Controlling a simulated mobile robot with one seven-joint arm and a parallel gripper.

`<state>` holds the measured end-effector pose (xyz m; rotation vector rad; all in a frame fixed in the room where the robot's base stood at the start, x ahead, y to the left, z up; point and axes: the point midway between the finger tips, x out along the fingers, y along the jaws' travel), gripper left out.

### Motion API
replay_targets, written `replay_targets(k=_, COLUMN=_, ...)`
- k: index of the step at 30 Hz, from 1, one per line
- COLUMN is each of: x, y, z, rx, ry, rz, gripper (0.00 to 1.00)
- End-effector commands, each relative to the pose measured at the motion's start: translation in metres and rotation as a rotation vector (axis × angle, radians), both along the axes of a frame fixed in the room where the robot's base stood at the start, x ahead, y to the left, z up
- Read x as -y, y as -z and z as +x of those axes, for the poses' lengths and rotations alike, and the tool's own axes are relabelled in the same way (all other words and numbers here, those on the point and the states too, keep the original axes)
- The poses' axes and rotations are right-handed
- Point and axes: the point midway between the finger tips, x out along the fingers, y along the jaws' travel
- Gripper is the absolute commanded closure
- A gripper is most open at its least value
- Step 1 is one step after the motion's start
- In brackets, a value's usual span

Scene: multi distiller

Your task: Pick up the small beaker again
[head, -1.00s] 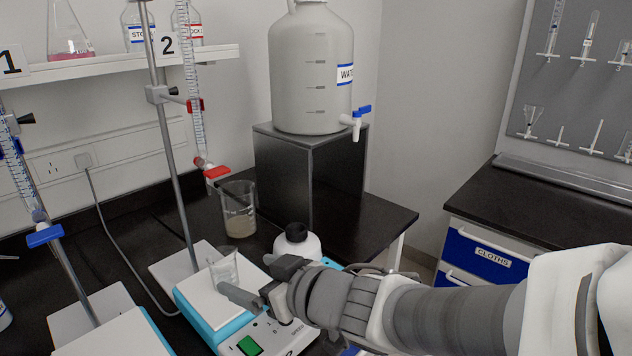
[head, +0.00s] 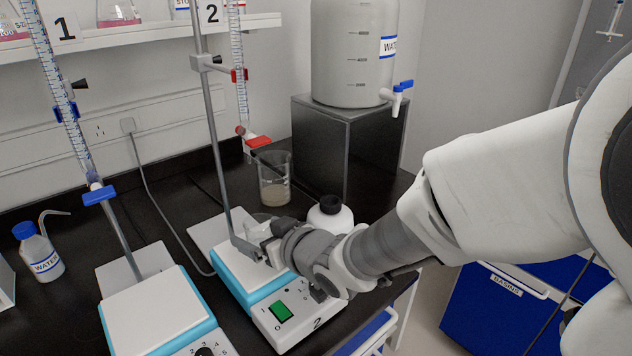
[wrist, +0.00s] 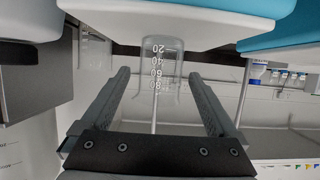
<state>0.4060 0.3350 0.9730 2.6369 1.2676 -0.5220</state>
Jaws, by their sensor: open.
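The small beaker (head: 261,217) is clear glass and stands upright on the white top of hotplate 2 (head: 229,263). My gripper (head: 257,238) hides most of it in the head view. In the wrist view, which is upside down, the beaker (wrist: 158,72) shows its white graduation marks between the two fingers of my gripper (wrist: 159,75). The fingers are open, one on each side, with a visible gap to the glass.
A larger beaker with cloudy liquid (head: 274,180) stands behind. A white bottle with a black cap (head: 330,216) is close to the right of my gripper. The burette 2 stand rod (head: 212,130) rises just left of it. Hotplate 1 (head: 160,310) is at front left.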

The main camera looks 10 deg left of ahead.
Motion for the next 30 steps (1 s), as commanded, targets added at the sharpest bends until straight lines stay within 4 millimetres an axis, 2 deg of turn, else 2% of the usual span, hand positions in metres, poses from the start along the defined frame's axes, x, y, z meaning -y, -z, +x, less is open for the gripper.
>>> replay_targets(k=1, x=-0.006, y=0.010, z=0.004, rx=-0.003, ry=-0.001, rz=-0.001, gripper=0.06)
replay_targets(k=4, x=-0.016, y=0.018, z=0.012, rx=-0.003, ry=-0.002, rz=0.000, gripper=0.06)
replay_targets(k=9, x=-0.028, y=0.020, z=0.022, rx=-0.001, ry=0.000, rz=0.000, gripper=0.06)
replay_targets(k=17, x=-0.029, y=0.020, z=0.023, rx=-0.001, ry=0.000, rz=0.000, gripper=0.06)
replay_targets(k=30, x=-0.029, y=0.020, z=0.023, rx=-0.001, ry=0.000, rz=0.000, gripper=0.85)
